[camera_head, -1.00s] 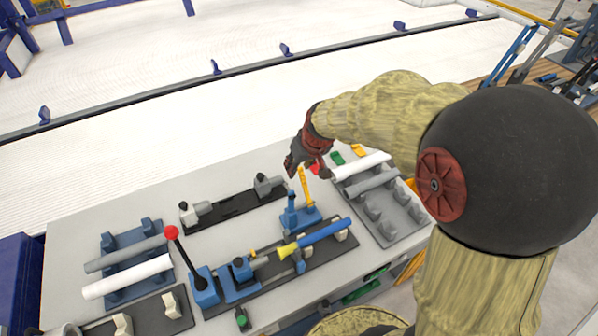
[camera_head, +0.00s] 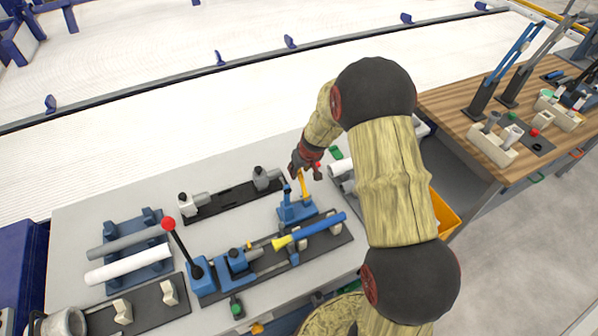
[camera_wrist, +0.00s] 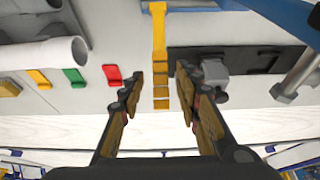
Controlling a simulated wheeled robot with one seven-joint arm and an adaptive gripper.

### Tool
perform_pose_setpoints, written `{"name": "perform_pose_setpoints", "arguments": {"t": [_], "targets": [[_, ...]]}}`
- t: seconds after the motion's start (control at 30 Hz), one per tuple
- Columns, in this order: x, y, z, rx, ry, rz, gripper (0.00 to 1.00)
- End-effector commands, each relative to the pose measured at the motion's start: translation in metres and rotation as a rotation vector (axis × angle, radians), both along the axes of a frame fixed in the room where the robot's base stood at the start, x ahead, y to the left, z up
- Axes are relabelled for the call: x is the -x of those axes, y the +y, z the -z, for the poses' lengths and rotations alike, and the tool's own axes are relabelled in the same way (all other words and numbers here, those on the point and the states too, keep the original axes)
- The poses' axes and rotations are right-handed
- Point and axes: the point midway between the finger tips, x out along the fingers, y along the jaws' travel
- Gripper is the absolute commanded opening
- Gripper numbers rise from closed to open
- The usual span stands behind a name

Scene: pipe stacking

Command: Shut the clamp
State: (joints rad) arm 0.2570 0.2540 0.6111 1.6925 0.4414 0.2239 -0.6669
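The clamp (camera_head: 296,211) is a blue block on the dark fixture plate, with a yellow lever (camera_head: 303,186) standing up from it. A blue pipe (camera_head: 320,227) with a yellow tip (camera_head: 283,242) lies along this fixture in front of the clamp. My gripper (camera_head: 309,169) is by the lever's upper end. In the wrist view my gripper (camera_wrist: 161,84) is open, and the yellow lever (camera_wrist: 158,45) shows between its two fingers with a gap on each side. Whether any finger touches it I cannot tell.
A red-knobbed lever (camera_head: 169,224) stands at the fixture's left end. Grey and white pipes (camera_head: 128,262) lie on a blue rack at left. A black fixture (camera_head: 226,197) lies behind. Green, yellow and red pieces (camera_wrist: 112,74) and a white pipe (camera_wrist: 45,52) are near my fingers.

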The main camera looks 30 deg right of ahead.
Motion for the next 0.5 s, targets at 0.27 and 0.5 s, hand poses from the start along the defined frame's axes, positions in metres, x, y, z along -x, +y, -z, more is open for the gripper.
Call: {"name": "perform_pose_setpoints", "arguments": {"t": [0.27,0.5], "targets": [[-0.0061,0.0002,0.0149,0.0,0.0,0.001,0.33],[-0.006,0.0002,0.0145,0.0,0.0,0.0,0.31]]}}
